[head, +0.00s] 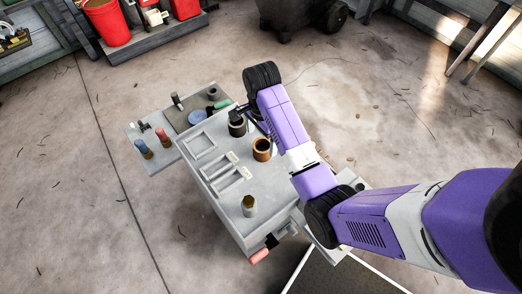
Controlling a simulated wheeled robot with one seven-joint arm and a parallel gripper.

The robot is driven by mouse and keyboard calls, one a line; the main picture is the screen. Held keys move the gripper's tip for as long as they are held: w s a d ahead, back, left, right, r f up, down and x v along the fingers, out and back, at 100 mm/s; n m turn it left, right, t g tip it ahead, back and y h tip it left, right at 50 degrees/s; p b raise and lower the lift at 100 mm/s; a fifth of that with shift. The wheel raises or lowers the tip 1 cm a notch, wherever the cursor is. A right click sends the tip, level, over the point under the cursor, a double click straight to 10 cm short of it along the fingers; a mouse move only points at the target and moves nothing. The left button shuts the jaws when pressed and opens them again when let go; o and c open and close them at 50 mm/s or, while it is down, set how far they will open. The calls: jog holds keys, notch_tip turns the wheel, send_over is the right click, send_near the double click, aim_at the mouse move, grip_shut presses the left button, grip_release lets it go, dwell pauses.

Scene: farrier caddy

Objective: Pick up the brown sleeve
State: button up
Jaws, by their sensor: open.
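The brown sleeve (262,149) is a short, hollow, orange-brown cylinder. It stands upright on the grey top of the caddy (226,185), right of its middle, with its dark open mouth facing up. My gripper (243,112) is at the caddy's far edge, beyond the brown sleeve and apart from it. It is open, small and dark, and partly hidden by my purple arm. A dark grey sleeve (237,129) stands just below my gripper in the picture. I cannot tell whether they touch.
Slots and a square recess lie left of the brown sleeve. A tan-topped cylinder (249,206) stands near the front. A side tray (135,131) holds a blue cylinder (143,148), a red one (163,137) and small items. My arm crosses the caddy's right side.

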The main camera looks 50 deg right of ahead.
aim_at(261, 147)
jog(key=f, duration=0.7)
jog(key=shift+w+d+f+p, duration=0.1)
jog(key=shift+w+d+p, duration=0.1)
jog(key=shift+p, duration=0.2)
jog(key=c, duration=1.8)
